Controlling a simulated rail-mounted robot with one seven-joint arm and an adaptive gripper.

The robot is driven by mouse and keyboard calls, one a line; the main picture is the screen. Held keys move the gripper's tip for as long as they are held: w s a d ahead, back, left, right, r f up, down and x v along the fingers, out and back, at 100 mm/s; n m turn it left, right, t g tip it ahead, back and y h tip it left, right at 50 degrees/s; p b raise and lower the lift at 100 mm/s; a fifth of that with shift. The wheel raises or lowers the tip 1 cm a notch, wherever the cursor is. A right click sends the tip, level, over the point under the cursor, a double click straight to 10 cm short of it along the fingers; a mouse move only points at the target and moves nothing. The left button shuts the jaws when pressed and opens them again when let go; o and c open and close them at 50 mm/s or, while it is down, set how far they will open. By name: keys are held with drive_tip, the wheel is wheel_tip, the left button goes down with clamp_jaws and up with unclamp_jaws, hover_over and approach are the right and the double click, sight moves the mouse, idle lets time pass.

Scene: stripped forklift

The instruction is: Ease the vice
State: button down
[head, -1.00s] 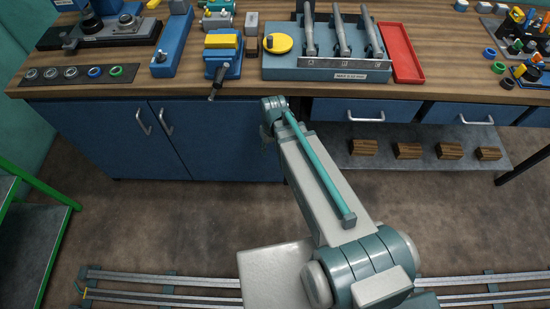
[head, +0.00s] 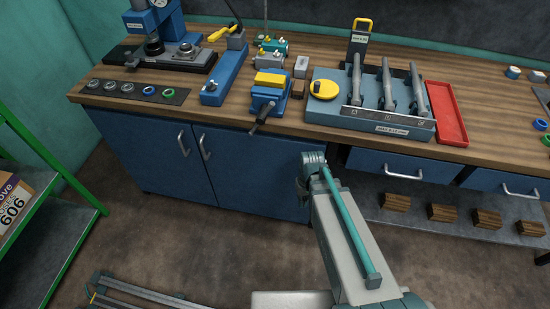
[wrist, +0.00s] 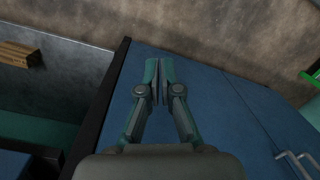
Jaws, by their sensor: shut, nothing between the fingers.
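The vice (head: 268,101) is blue and stands at the front edge of the wooden bench, with a yellow block (head: 269,79) at its top. Its dark handle (head: 260,121) slants out over the bench edge, toward the floor. My gripper (wrist: 160,75) is shut and empty in the wrist view, with its fingers in front of the blue cabinet front. The vice is not in the wrist view. In the head view my arm ends below the bench edge, right of the vice and apart from it; the fingers cannot be made out there.
A blue tool rack (head: 365,112) with several grey-handled tools and a yellow disc stands right of the vice, beside a red tray (head: 446,114). A blue block-like fixture (head: 225,79) stands left. Cabinet handles (head: 204,146) project below. Green shelving (head: 62,180) stands at far left.

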drive_tip(key=w+a+n+t+b, duration=0.1)
drive_tip(key=w+a+n+b, duration=0.15)
drive_tip(key=a, duration=0.45)
drive_tip(key=w+a+n+b, duration=0.1)
drive_tip(key=a+b, duration=0.2)
drive_tip(key=a, duration=0.3)
drive_tip(key=w+a+r+n+t+h+b, duration=0.25)
drive_tip(key=a+r+b, duration=0.2)
drive_tip(key=a, duration=0.45)
drive_tip(key=w+a+r+n+t+h+b, duration=0.1)
drive_tip(key=w+a+r+t+h+b, duration=0.2)
drive_tip(key=a+r, duration=0.45)
wheel_tip(320, 180, up, 14)
drive_tip(key=a+f+m+t+h, duration=0.1)
drive_tip(key=m+t+h, duration=0.3)
drive_tip(key=t+h, duration=0.15)
drive_tip(key=s+d+f+p+x, duration=0.1)
drive_tip(key=x, duration=1.2)
drive_tip(key=shift+s+d, duration=0.25)
drive_tip(key=shift+s, duration=0.05)
